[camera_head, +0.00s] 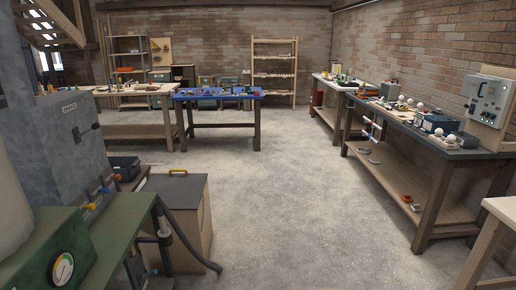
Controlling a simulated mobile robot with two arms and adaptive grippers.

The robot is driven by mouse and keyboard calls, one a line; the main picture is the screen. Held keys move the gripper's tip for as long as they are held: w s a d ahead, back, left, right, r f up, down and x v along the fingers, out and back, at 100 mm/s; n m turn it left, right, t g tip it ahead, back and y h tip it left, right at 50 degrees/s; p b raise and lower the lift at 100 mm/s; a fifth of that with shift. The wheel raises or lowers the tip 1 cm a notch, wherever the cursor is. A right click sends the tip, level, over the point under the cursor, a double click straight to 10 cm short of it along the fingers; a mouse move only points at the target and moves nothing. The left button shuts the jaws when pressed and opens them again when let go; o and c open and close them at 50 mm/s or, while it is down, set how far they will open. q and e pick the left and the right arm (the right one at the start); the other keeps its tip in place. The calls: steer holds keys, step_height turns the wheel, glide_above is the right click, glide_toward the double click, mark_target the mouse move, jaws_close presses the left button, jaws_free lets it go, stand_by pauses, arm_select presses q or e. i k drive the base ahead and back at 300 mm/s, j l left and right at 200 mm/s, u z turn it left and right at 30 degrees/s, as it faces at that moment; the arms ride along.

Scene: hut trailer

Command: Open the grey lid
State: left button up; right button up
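A wooden box (199,227) stands on the floor in the lower left of the head view. Its flat dark grey lid (178,189) lies level on top and looks closed. A small yellow handle (178,172) sits at the lid's far edge. The box's left side is partly hidden by a green machine and its dark hose. Neither of my grippers shows in the view.
The green machine with a gauge (63,269) and a grey cabinet (78,135) fill the left. A dark hose (186,245) curves to the floor by the box. A long workbench (420,140) lines the right wall. The concrete floor (290,210) between is clear.

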mark_target(178, 191)
steer(key=i+l, duration=0.1)
steer(key=i, duration=0.35)
steer(key=i+u, duration=0.15)
steer(key=i, duration=0.3)
steer(key=i+l, duration=0.2)
steer(key=i, duration=0.25)
steer(key=i+l+u, duration=0.15)
steer(key=i, duration=0.3)
